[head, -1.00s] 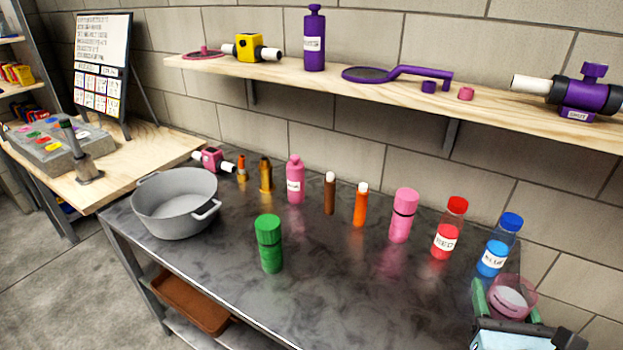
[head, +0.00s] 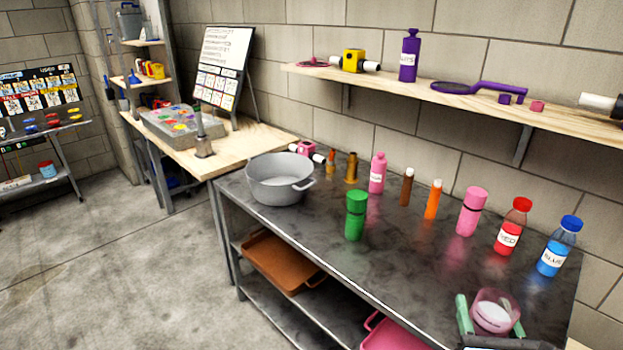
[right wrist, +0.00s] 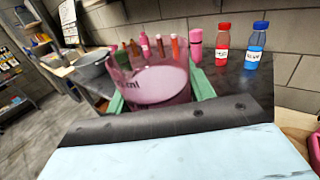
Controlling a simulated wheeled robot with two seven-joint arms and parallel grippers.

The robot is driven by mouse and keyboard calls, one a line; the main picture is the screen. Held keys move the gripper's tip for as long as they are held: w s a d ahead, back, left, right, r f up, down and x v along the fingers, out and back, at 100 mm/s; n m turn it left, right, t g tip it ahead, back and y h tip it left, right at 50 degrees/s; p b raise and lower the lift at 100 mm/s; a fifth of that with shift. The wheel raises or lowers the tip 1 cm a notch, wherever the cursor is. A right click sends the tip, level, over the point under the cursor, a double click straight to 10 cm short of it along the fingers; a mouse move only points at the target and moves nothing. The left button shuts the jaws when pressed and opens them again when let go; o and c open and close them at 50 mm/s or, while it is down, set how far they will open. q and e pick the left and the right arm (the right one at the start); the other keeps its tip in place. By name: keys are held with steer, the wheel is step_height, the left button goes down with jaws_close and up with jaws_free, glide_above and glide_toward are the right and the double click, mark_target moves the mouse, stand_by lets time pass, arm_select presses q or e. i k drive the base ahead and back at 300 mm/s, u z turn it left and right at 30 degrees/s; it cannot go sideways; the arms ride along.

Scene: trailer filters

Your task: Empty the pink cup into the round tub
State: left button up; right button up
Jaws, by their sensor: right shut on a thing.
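The pink cup (head: 492,312) is see-through and holds a pale pinkish-white content. My right gripper (head: 490,316) is shut on it at the lower right of the head view, with a green finger on each side. The cup (right wrist: 152,85) looks about upright in the right wrist view. The round tub (head: 279,183) is grey with side handles and stands at the far left end of the dark table; it also shows in the right wrist view (right wrist: 92,68). The cup is well apart from the tub. The tub's inside looks empty. My left gripper is not in view.
On the dark table (head: 330,250) stand a green bottle (head: 356,215), pink bottles, brown and orange tubes, a red bottle (head: 513,227) and a blue bottle (head: 559,246). A wooden shelf (head: 450,100) runs above. The table's front left part is clear.

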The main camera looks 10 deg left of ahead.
mark_target(282, 179)
steer(key=u, duration=0.2)
steer(key=k, duration=0.5)
steer(key=u, duration=0.9)
steer(key=i, duration=0.9)
steer(key=u, duration=0.6)
steer(key=i, duration=0.95)
steer(key=z, duration=0.65)
steer(key=i, duration=0.8)
steer(key=z, duration=0.9)
steer(key=i, duration=0.35)
steer(key=z, duration=0.2)
